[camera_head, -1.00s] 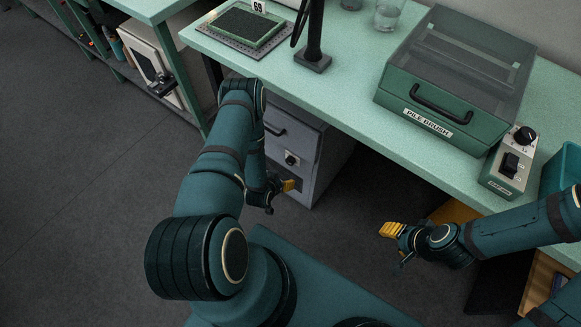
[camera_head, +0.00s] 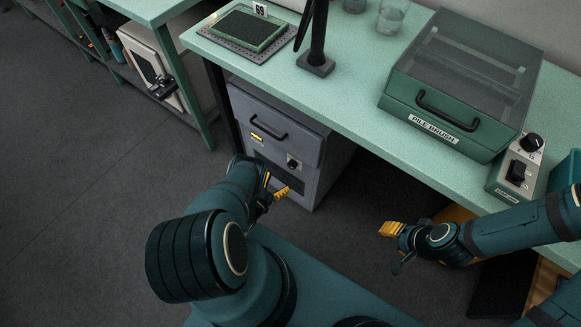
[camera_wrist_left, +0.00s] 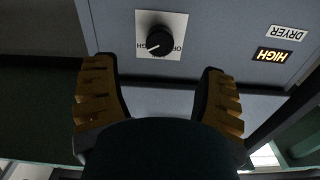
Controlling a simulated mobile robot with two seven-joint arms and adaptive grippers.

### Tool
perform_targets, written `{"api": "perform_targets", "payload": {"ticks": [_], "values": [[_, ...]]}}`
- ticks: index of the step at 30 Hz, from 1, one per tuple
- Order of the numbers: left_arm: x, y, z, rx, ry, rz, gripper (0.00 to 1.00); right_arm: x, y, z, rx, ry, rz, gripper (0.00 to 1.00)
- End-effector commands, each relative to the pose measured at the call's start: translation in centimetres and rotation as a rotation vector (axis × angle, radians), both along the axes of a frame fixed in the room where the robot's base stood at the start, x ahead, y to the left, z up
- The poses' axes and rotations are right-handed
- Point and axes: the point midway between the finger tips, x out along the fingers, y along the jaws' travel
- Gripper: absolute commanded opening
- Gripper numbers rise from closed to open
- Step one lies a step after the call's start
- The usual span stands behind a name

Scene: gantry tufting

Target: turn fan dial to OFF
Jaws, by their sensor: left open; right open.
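The fan dial (camera_head: 292,163) is a black knob on a white plate on the front of the grey dryer cabinet (camera_head: 325,150) under the bench. In the left wrist view the dial (camera_wrist_left: 158,40) appears with upside-down lettering, and its white mark points down-left towards HIGH. A lit HIGH sign (camera_wrist_left: 272,55) and a DRYER label (camera_wrist_left: 286,33) are beside it. My left gripper (camera_head: 274,188) is open and empty in front of the cabinet. In the wrist view its fingers (camera_wrist_left: 157,68) are spread either side of the dial, apart from it. My right gripper (camera_head: 397,245) is open and empty, right of the cabinet.
The bench top (camera_head: 350,98) overhangs the cabinet. A green pile brush case (camera_head: 455,85) and a control box (camera_head: 516,168) with another knob and a switch stand on it. The cabinet has a black handle (camera_head: 265,128) above the dial. Floor left of my left arm is clear.

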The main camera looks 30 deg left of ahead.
Motion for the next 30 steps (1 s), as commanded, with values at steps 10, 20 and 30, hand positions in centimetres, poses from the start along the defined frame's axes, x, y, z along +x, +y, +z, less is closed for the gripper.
{"api": "perform_targets", "payload": {"ticks": [10, 20, 30], "values": [[6.4, -0.5, -0.1, 0.001, -0.001, 0.0, 0.72, 0.1, 0.0, -0.7, -0.001, -0.003, 0.0, 0.47], [8.5, -0.7, 0.0, -0.001, 0.001, 0.001, 0.72, 0.2, 0.0, -0.9, -0.001, -0.005, -0.001, 0.47], [8.5, -0.6, 0.0, -0.001, 0.001, 0.001, 0.35, 0.2, 0.0, -0.9, -0.001, -0.005, -0.001, 0.47]]}}
